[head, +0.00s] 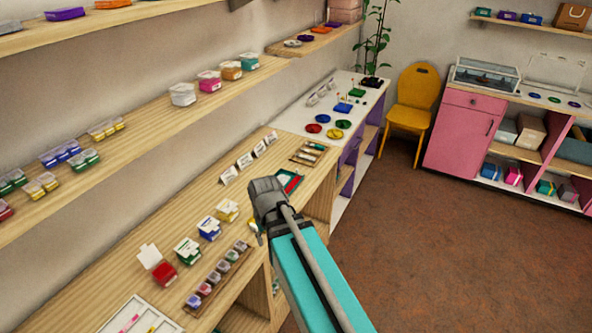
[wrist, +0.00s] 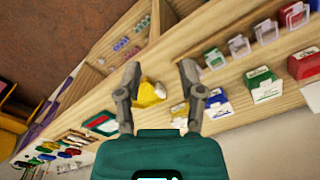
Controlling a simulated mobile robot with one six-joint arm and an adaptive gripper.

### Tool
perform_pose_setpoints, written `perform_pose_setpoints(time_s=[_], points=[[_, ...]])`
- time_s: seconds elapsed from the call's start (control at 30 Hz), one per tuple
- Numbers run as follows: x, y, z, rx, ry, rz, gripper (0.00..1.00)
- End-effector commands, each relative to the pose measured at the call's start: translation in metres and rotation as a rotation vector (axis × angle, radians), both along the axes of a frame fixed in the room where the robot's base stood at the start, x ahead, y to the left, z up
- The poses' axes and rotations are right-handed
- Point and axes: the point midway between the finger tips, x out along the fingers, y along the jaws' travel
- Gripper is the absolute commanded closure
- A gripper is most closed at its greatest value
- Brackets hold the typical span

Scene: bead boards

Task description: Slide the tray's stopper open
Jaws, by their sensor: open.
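A small tray (head: 292,183) with a green rim and red and pale parts lies on the wooden counter, just beyond my gripper in the head view. It also shows in the wrist view (wrist: 102,124), left of my fingers. I cannot make out a stopper on it; my gripper and arm hide part of it in the head view. A white compartment tray (head: 118,318) lies at the near end of the counter, cut off by the frame. My gripper (wrist: 160,78) is open and empty above the counter, its fingers spread. A yellow box (wrist: 150,93) shows between the fingers, below them.
Small lidded boxes (head: 187,250) and a wooden rack of jars (head: 218,277) stand on the counter. White cards (head: 244,160) stand near the wall. A shelf (head: 150,110) with boxes runs above. Open floor (head: 430,240) lies to the right.

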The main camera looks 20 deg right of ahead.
Motion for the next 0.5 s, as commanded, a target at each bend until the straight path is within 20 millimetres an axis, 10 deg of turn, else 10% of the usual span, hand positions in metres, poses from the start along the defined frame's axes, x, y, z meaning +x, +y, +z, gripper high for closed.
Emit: perform_pose_setpoints(time_s=[0.5], points=[[0.209,-0.127,0.006,0.114,-0.157,0.312,0.5]])
